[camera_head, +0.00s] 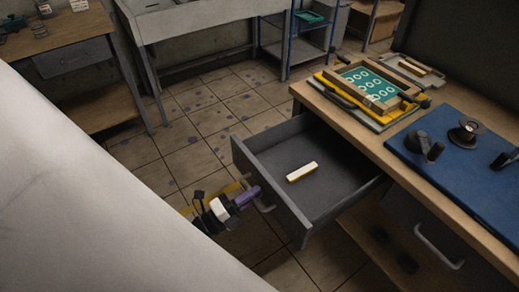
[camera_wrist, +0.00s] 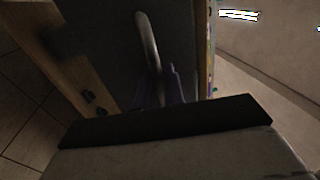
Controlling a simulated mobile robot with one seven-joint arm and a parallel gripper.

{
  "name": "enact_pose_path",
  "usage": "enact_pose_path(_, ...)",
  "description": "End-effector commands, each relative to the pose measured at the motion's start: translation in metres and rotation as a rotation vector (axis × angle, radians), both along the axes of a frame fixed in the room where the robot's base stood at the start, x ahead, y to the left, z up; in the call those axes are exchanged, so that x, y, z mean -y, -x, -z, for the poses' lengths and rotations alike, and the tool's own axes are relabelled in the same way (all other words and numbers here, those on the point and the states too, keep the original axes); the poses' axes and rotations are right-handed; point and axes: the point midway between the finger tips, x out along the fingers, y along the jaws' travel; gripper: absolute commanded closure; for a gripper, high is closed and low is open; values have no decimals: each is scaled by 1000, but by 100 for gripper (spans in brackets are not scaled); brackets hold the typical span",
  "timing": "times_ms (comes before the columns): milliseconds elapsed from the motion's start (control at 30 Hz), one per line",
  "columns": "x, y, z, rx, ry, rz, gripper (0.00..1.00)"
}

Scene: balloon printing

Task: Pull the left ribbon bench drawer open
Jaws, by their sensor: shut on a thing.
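The left ribbon bench drawer (camera_head: 283,214) is dark grey and stands well out from the bench in the head view. A small pale bar (camera_head: 302,171) with a yellowish edge lies on its floor. My gripper (camera_head: 256,192) is at the drawer's front, its purple fingers shut on the grey handle (camera_head: 265,203). In the wrist view the handle (camera_wrist: 147,40) is a curved light bar running down to my purple fingers (camera_wrist: 164,88). The fingers partly hide the handle in both views.
A second, closed drawer (camera_head: 412,232) is at the right. Tiled floor (camera_head: 205,120) lies free beyond the open drawer.

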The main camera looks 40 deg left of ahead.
Motion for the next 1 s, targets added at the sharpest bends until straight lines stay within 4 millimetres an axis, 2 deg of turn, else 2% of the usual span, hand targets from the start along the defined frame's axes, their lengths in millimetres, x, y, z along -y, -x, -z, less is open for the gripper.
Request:
enact_pose_path(367, -1, 1, 0, 0, 0, -1, 100)
enact_pose_path(400, -1, 1, 0, 0, 0, -1, 86)
enact_pose_path(500, -1, 1, 0, 0, 0, -1, 75)
enact_pose_path(833, -2, 5, 2, 0, 0, -2, 75)
enact_pose_path(1000, -11, 27, 8, 0, 0, -4, 75)
